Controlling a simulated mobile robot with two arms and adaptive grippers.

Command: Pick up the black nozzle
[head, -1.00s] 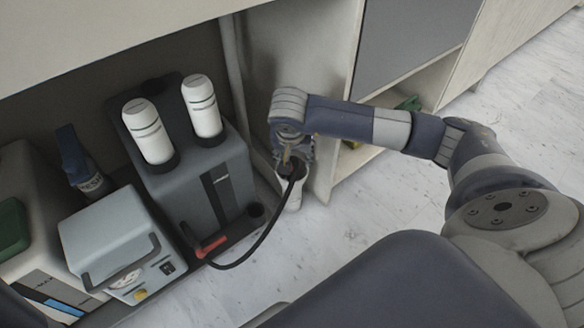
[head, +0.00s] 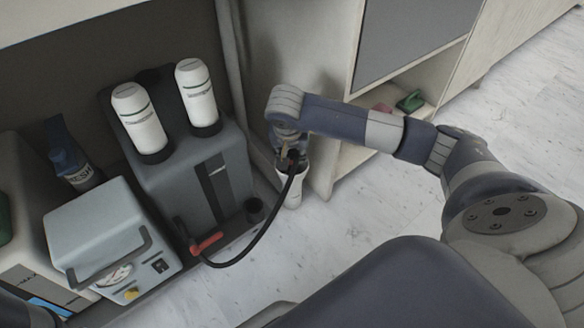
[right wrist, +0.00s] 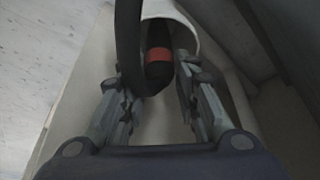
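The black nozzle (right wrist: 159,68) has a red band and sits with its end in a white, cup-like holder (right wrist: 180,20). A black hose (right wrist: 128,40) runs beside it. In the head view the white holder (head: 291,192) stands on the floor side of the cabinet, with the nozzle (head: 293,157) at its top, partly hidden by my right gripper (head: 288,150). In the right wrist view my right gripper (right wrist: 154,88) is open, its fingers on either side of the nozzle with gaps visible. My left gripper is not in view.
A grey machine (head: 200,180) with two white canisters (head: 140,118) stands left of the holder. The black hose (head: 262,246) loops to a red fitting (head: 206,243) near it. A smaller grey box (head: 95,230) is further left. Cabinet panels (head: 315,90) rise close behind my right gripper.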

